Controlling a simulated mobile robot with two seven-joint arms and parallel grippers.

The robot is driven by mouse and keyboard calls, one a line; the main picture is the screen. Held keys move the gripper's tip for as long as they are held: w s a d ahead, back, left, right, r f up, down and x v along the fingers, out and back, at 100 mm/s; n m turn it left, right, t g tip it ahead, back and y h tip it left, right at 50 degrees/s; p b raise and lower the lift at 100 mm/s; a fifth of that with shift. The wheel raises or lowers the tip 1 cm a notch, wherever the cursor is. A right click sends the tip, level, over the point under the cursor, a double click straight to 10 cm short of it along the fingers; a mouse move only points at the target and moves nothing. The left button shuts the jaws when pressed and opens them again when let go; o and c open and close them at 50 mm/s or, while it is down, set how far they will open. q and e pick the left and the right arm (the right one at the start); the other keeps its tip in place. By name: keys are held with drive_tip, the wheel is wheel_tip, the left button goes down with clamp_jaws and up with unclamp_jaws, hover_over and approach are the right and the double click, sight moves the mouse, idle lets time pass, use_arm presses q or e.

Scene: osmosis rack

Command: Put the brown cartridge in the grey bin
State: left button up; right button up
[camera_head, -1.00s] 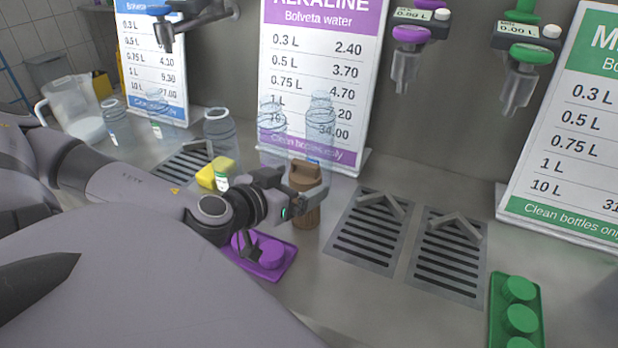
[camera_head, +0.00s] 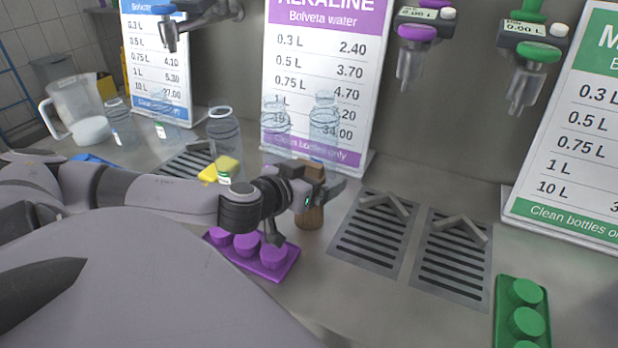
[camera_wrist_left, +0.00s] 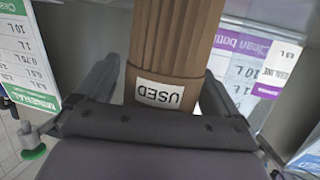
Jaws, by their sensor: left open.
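The brown cartridge (camera_head: 311,217) stands upright on the steel counter, left of the drain grates. It is ribbed, and in the left wrist view the cartridge (camera_wrist_left: 172,45) bears a white label reading USED. My left gripper (camera_head: 327,188) is at the cartridge's upper part and hides some of it. In the left wrist view the open left gripper (camera_wrist_left: 160,82) has one finger on each side of the cartridge, with the label near the palm. Contact is hard to tell. A grey bin (camera_head: 53,70) stands at the far upper left, partly hidden. My right gripper is not in view.
A purple tray of caps (camera_head: 270,272) lies just in front of the gripper. A yellow sponge-like block (camera_head: 218,169), clear bottles (camera_head: 224,130) and a jug (camera_head: 75,105) stand left. Drain grates (camera_head: 368,236) lie right, beside a green cap tray (camera_head: 523,318). Price signs (camera_head: 318,70) stand behind.

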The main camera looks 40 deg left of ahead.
use_arm(q)
drive_tip(key=c, duration=1.3)
drive_tip(key=shift+o, duration=0.2)
wheel_tip(320, 180, up, 20)
drive_tip(key=p, duration=0.3)
drive_tip(key=shift+p, duration=0.4)
drive_tip(key=s+d+f+m+h, duration=0.1)
drive_tip(key=s+d+f, duration=0.2)
drive_tip(key=d+f, duration=1.2)
wheel_tip(320, 180, down, 3)
drive_tip(key=shift+s+d+r+h, duration=0.1)
drive_tip(key=shift+s+d+h, duration=0.1)
drive_tip(key=shift+d+h, duration=0.15)
